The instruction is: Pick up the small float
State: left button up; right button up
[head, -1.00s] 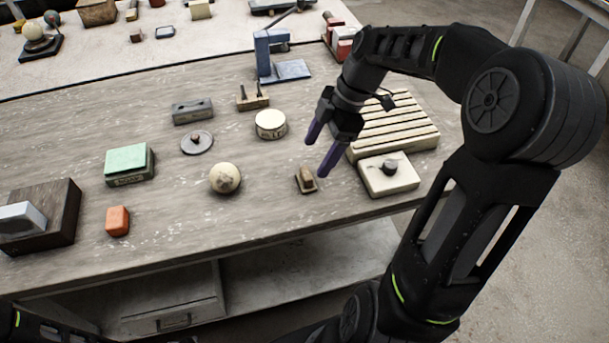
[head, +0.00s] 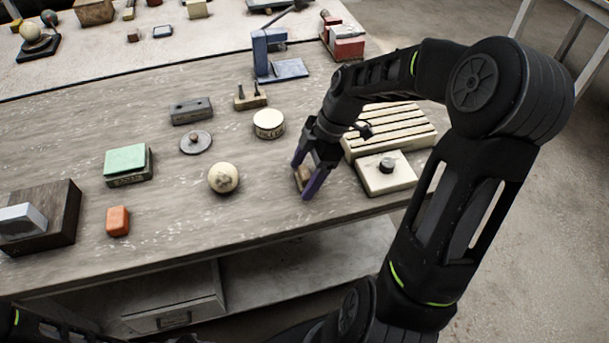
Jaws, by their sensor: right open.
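My left gripper is not in view.
A cream ball (head: 223,178) sits left of the float. A pale block with a dark knob (head: 384,176) and a slatted board (head: 395,130) lie to the right. A round tin (head: 268,124) stands behind. An orange block (head: 118,221) is farther left.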

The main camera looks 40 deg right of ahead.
jog(key=shift+f, duration=0.1)
jog(key=shift+c, duration=0.5)
jog(key=c, duration=1.3)
